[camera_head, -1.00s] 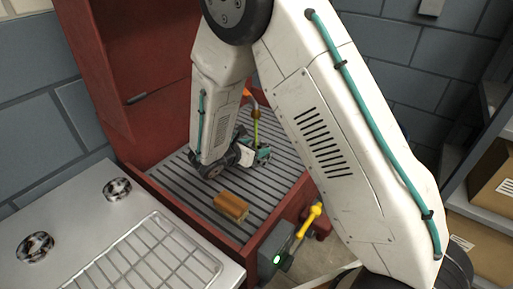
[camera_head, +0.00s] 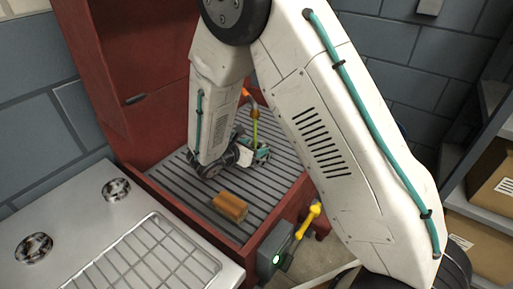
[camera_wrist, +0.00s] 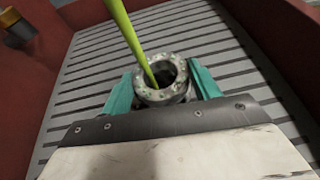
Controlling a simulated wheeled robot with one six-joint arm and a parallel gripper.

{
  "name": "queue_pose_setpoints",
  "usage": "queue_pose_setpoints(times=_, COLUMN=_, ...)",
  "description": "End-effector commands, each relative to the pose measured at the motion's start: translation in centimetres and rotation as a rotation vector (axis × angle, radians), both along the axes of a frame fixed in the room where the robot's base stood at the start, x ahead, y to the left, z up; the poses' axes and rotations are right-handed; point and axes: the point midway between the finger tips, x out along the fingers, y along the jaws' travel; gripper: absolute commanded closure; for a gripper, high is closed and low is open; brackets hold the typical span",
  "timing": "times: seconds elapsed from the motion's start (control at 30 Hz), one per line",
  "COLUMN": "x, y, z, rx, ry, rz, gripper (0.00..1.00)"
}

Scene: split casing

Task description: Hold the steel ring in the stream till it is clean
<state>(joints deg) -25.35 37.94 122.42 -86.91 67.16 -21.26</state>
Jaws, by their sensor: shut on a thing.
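My gripper (camera_wrist: 160,88) is shut on a steel ring (camera_wrist: 152,97), with a teal finger on each side of it in the wrist view. The ring is grey with dark and greenish specks. A yellow-green stream (camera_wrist: 130,35) comes down from above and meets the ring at its near left rim and opening. In the head view the stream (camera_head: 255,130) falls from an orange-tipped nozzle (camera_head: 249,99) onto the spot at my gripper (camera_head: 262,152). The ring itself is mostly hidden there by my gripper.
The red wash basin (camera_head: 165,197) has a slatted grey floor. An orange-brown block (camera_head: 229,207) lies on the slats. A yellow-handled lever (camera_head: 309,220) is at the basin's front. Two speckled rings (camera_head: 116,189) (camera_head: 35,248) lie on the metal counter (camera_head: 75,215) beside a wire rack (camera_head: 150,262).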

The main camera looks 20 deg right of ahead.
Motion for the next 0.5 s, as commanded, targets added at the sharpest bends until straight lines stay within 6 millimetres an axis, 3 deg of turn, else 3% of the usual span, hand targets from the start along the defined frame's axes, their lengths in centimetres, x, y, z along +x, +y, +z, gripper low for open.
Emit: queue_pose_setpoints(times=0.5, x=-0.1, y=-1.0, z=0.0, rx=-0.001, ry=0.000, rz=0.000, gripper=0.75)
